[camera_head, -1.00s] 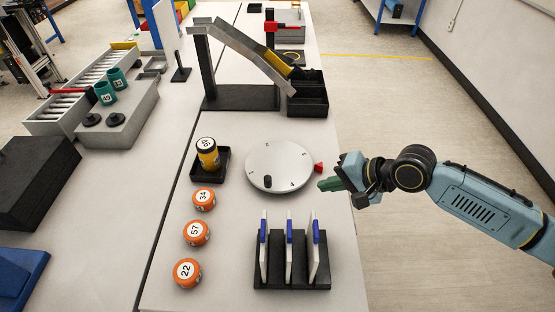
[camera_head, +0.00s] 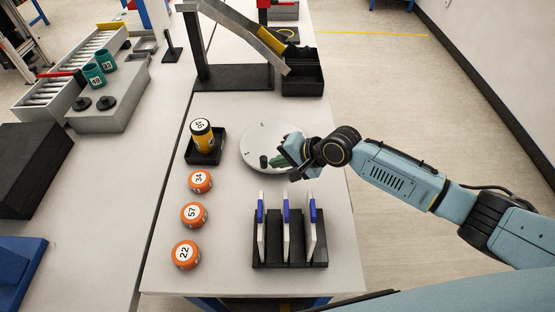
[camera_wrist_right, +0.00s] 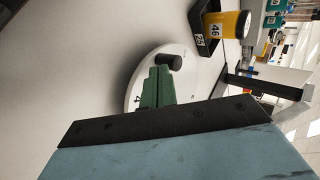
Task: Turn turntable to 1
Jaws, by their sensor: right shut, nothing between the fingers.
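The turntable (camera_head: 262,138) is a pale round disc with small numbers near its rim and a dark upright knob (camera_head: 264,161) on its near side. It also shows in the right wrist view (camera_wrist_right: 188,88), with the knob (camera_wrist_right: 174,62) just beyond my fingers. My right gripper (camera_head: 278,161) is over the disc's near right part, beside the knob. Its green fingers (camera_wrist_right: 160,84) are shut and empty; whether they touch the knob I cannot tell. A digit 4 shows beside the fingers in the wrist view. The red pointer is hidden behind my right gripper. My left gripper is not in view.
A yellow canister (camera_head: 202,136) stands in a black tray left of the turntable. Several orange numbered pucks (camera_head: 194,215) line the left side. A black rack (camera_head: 290,258) with upright white plates stands in front. A ramp (camera_head: 232,30) and black bin (camera_head: 303,84) stand behind.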

